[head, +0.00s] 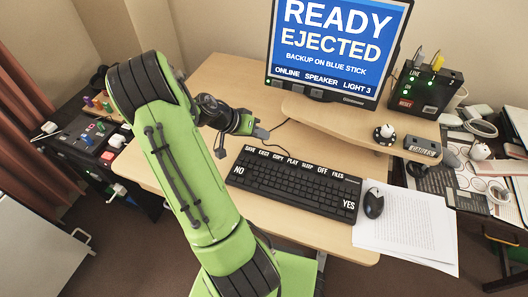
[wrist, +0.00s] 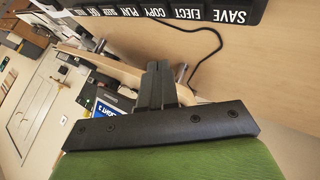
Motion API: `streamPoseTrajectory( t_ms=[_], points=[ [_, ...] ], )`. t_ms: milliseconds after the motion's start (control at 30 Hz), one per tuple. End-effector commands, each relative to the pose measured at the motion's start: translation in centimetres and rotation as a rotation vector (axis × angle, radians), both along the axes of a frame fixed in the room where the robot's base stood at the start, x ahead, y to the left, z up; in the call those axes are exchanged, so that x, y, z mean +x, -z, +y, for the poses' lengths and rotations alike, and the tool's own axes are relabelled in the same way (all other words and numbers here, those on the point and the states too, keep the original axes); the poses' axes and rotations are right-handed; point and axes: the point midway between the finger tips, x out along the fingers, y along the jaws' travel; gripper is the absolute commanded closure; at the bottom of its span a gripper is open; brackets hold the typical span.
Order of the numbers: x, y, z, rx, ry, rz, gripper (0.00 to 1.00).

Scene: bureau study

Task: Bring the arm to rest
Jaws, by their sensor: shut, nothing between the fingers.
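My green arm reaches up over the desk in the head view. My gripper (head: 262,133) is at the left end of the keyboard (head: 295,183), a little above the desk, seen small. In the wrist view my gripper (wrist: 158,66) shows its dark fingers together with nothing between them. The keyboard's labelled top keys (wrist: 185,13) run along the upper edge of the wrist view, apart from the fingers.
The monitor (head: 338,45) reads READY EJECTED. A raised shelf (head: 345,122) carries a knob (head: 384,133) and a black box with green lights (head: 430,85). A mouse (head: 373,204) lies by papers (head: 410,225). Cluttered side tables stand left and right. Bare desk (head: 225,75) lies behind my gripper.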

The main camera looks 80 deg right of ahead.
Motion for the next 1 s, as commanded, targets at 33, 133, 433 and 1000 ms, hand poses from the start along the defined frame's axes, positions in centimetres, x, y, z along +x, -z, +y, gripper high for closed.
streamPoseTrajectory(
  t_ms=[33, 133, 433, 1000],
  points=[
    [0.0, 0.0, 0.0, 0.0, 0.0, 0.0, 1.0],
    [0.0, 0.0, 0.0, 0.0, 0.0, 0.0, 1.0],
    [0.0, 0.0, 0.0, 0.0, 0.0, 0.0, 1.0],
    [12.2, -12.5, 12.5, 0.235, -0.514, -0.312, 1.0]
  ],
)
